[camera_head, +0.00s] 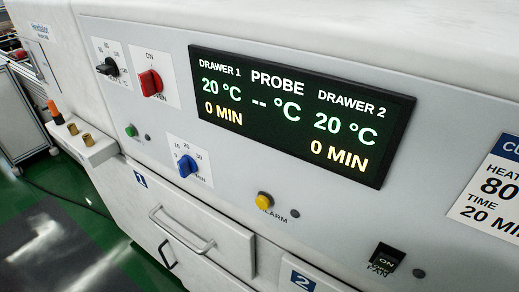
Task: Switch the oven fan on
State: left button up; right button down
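The oven's fan switch (386,257) is a small black rocker at the lower right of the light grey control panel (240,180). It bears the word ON and has the label FAN just below it. A small round dark indicator (419,273) sits to its right and looks unlit. I cannot tell for certain which way the rocker is tipped. Neither of my grippers is in view, and nothing touches or hides the switch.
A lit display (300,115) fills the panel's upper middle. A red knob (151,84), a black knob (107,66), a blue knob (187,166), a green button (131,131) and a yellow alarm button (265,200) share the panel. A drawer handle (180,230) sticks out below.

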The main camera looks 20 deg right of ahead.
aim_at(384, 262)
jog(key=z, duration=1.55)
